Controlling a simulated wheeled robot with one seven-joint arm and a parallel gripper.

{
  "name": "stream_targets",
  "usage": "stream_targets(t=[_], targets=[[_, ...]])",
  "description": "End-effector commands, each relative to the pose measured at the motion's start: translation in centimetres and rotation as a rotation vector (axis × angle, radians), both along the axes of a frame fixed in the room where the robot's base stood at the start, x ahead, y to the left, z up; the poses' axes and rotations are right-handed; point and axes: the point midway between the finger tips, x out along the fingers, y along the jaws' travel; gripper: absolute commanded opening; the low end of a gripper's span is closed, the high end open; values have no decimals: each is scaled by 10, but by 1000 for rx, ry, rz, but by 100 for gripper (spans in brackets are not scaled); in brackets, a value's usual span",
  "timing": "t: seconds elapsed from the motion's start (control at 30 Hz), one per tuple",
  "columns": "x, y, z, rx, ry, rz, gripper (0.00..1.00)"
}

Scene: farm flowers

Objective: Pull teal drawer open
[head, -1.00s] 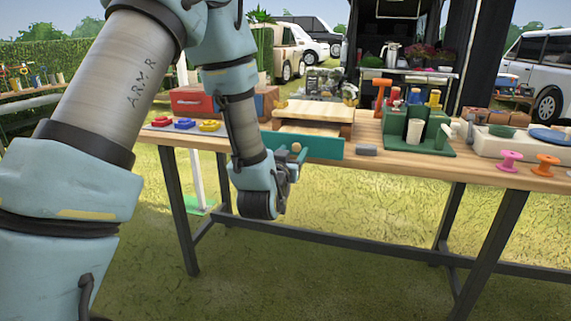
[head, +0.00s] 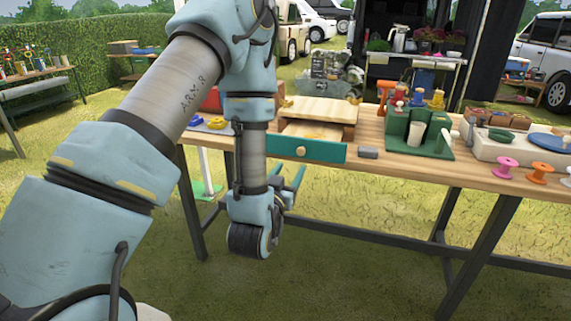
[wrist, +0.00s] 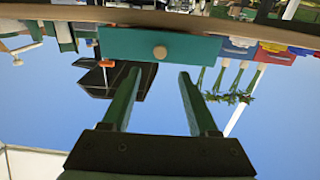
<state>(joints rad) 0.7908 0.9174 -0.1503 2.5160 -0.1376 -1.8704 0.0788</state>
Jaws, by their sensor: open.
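The teal drawer (head: 325,153) sits under a wooden box top (head: 318,110) on the workbench. It stands out from the box, with part of its wooden inside showing behind the teal front. Its round wooden knob (head: 300,151) is on the front. In the wrist view, which is upside down, the drawer front (wrist: 195,48) and knob (wrist: 160,52) are ahead of my fingers. My gripper (head: 291,169) is open and empty, in front of the drawer and lower than the knob. Its fingers (wrist: 159,74) are apart, either side of the knob's line, not touching it.
The wooden workbench (head: 378,172) carries a grey block (head: 368,153) right of the drawer, a green stand (head: 405,145) with a cup, and pink (head: 504,168) and orange (head: 541,173) spools. A red box (head: 211,99) is left. Grass lies open before the bench.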

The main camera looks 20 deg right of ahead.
Motion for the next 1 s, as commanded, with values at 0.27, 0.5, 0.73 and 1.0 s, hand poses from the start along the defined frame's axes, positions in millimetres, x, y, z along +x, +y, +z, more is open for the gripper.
stream_targets(t=[0.27, 0.5, 0.73, 1.0], targets=[[-17, 16, 0, 2, 1, 0, 60], [-19, 18, -1, 1, -1, 1, 60], [-19, 18, -1, 1, -1, 1, 60], [8, 28, 3, 61, 73, 42, 60]])
